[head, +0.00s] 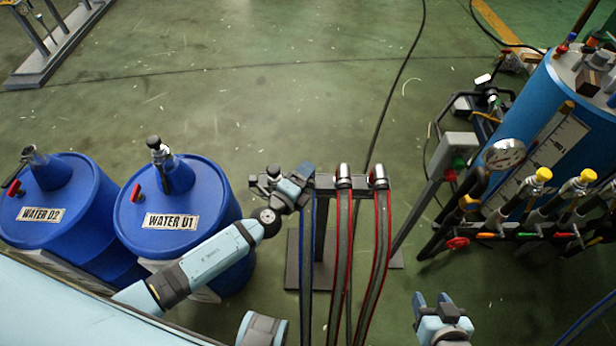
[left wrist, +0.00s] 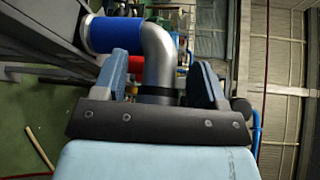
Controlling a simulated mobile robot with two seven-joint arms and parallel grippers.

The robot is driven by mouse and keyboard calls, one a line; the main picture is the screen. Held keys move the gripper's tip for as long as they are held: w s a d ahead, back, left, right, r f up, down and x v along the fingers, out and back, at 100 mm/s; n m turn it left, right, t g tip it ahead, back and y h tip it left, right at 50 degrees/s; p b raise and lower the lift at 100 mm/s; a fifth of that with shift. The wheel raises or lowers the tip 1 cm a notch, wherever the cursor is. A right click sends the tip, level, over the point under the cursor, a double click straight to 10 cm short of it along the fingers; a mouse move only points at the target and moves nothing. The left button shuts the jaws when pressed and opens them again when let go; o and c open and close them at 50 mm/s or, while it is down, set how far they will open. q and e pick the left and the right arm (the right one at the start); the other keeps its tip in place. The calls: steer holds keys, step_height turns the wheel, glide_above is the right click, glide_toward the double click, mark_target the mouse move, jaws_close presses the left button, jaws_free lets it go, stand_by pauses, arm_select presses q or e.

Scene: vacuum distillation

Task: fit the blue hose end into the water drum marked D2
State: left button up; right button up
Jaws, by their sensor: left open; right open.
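The blue hose (head: 307,250) hangs from the rack, its top end hidden behind my left gripper (head: 303,183) in the head view. In the left wrist view, a silver elbow (left wrist: 160,50) with a blue sleeve (left wrist: 112,34) lies between the fingers of my left gripper (left wrist: 163,82). Those fingers are open on either side of the elbow. My right gripper (head: 433,304) is open and empty at the lower right.
The drum marked WATER D1 (head: 205,205) stands between D2 and the rack (head: 325,187). Two red-edged hoses (head: 342,240) (head: 380,240) hang beside the blue one. A blue tank (head: 545,95) with gauge and valves stands at right. The floor behind is mostly clear.

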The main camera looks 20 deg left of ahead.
arm_select(q)
jaws_close()
steer(key=shift+r, duration=0.15)
